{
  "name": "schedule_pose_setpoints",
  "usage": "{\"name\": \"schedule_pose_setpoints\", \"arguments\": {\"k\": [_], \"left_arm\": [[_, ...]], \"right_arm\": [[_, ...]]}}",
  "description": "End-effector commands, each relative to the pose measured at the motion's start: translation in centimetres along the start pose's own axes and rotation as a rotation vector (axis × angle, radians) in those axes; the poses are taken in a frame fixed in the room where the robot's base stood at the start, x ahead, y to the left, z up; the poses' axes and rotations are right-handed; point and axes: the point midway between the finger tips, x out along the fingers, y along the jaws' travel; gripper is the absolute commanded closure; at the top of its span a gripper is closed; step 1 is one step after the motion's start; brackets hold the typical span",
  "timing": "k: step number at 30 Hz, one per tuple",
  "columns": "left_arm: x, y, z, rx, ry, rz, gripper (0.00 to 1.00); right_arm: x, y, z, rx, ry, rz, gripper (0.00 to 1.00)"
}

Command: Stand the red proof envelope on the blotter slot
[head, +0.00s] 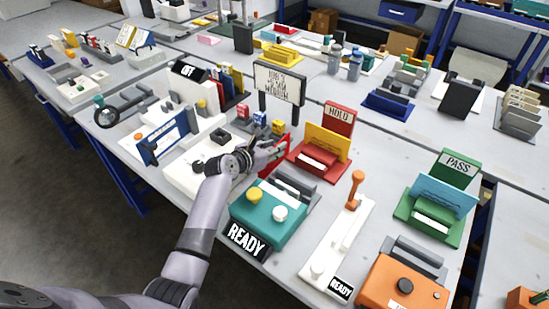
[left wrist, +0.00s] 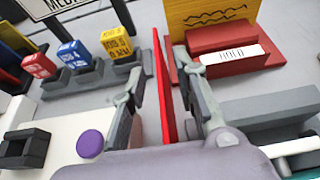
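A thin red panel, which I take as the red proof envelope (head: 286,144), stands upright at my left gripper in the head view. In the left wrist view the envelope (left wrist: 164,95) shows almost edge-on between the two fingers. My left gripper (head: 270,152) is open around it; in the left wrist view (left wrist: 160,85) a gap shows beside the envelope, clearest on the left side. The envelope's lower end is partly hidden by the gripper. I cannot tell which fixture is the blotter slot. My right gripper is not in view.
A red HOLD stand (head: 318,162) with a yellow card is just right of the gripper. A teal READY box (head: 262,218) is in front. A white-and-blue machine (head: 190,172) is left, a MEDIUM sign (head: 279,84) behind. A green PASS stand (head: 432,222) stands farther right.

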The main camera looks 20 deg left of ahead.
Motion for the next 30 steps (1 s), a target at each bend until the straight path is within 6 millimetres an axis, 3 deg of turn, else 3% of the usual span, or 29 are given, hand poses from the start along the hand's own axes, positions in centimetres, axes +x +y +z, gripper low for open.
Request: {"name": "schedule_pose_setpoints", "arguments": {"k": [10, 23, 30], "left_arm": [[0.72, 0.04, -0.04, 0.000, 0.000, 0.001, 0.72], [0.70, 0.04, -0.05, 0.000, 0.001, 0.001, 1.00], [0.70, 0.03, -0.05, 0.000, 0.001, 0.001, 1.00]], "right_arm": [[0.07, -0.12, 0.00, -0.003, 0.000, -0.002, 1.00], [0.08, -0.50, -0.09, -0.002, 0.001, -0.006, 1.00], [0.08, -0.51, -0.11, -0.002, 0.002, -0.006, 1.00]]}}
